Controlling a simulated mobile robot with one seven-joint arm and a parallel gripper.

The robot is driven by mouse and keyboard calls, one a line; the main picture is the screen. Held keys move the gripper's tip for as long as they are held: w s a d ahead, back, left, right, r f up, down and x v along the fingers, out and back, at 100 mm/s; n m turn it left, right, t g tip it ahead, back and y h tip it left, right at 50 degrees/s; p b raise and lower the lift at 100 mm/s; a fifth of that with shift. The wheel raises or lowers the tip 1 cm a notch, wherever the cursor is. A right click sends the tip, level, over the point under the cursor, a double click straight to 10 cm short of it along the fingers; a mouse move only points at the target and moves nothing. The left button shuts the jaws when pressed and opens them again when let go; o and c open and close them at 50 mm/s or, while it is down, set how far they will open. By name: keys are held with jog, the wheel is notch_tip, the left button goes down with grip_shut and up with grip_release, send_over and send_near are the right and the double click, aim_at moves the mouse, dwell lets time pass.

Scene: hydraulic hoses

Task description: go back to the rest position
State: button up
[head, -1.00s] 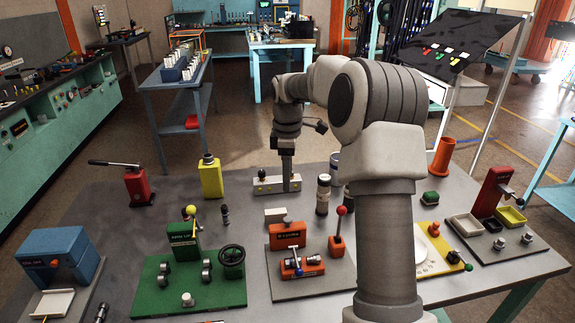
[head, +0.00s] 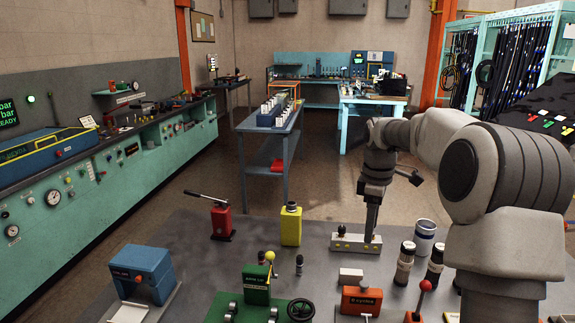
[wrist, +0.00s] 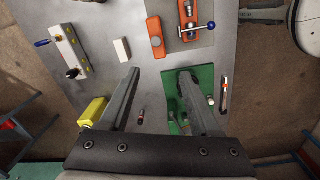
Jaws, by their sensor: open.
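My gripper (head: 371,232) hangs from the arm over the far part of the grey bench in the head view. In the wrist view its two fingers (wrist: 160,74) stand wide apart with nothing between them. In the head view the gripper overlaps a light grey block with fittings (head: 345,243). In the wrist view this block (wrist: 68,50) lies to the left of the fingers, apart from them. The fingertips appear clear of every part.
The bench holds a red lever pump (head: 221,220), a yellow bottle-like part (head: 291,226), a blue box (head: 142,272), a green fixture (head: 257,284), an orange block (head: 361,300) and dark-banded cylinders (head: 404,263). A blue side table (head: 270,130) stands behind. Bare bench top separates several parts.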

jog(key=s+a+r+m+t, duration=0.1)
jog(key=s+a+r+m, duration=0.15)
jog(key=s, duration=0.25)
jog(key=s+a+r+m+t+h, duration=0.1)
jog(key=s+a+r+m, duration=0.15)
jog(key=s, duration=0.35)
jog(key=s+a+r+m+t, duration=0.1)
jog(key=s+a+r, duration=0.1)
jog(key=s+r, duration=0.25)
jog(key=s+a+f+m+t, duration=0.1)
jog(key=s+f+m, duration=0.1)
jog(key=s, duration=0.5)
jog(key=s+a+f+m+t+y, duration=0.1)
jog(key=s+f+m, duration=0.2)
jog(key=s, duration=0.5)
jog(key=shift+s+a+m, duration=0.2)
jog(key=shift+a+m, duration=0.05)
jog(key=shift+m, duration=0.45)
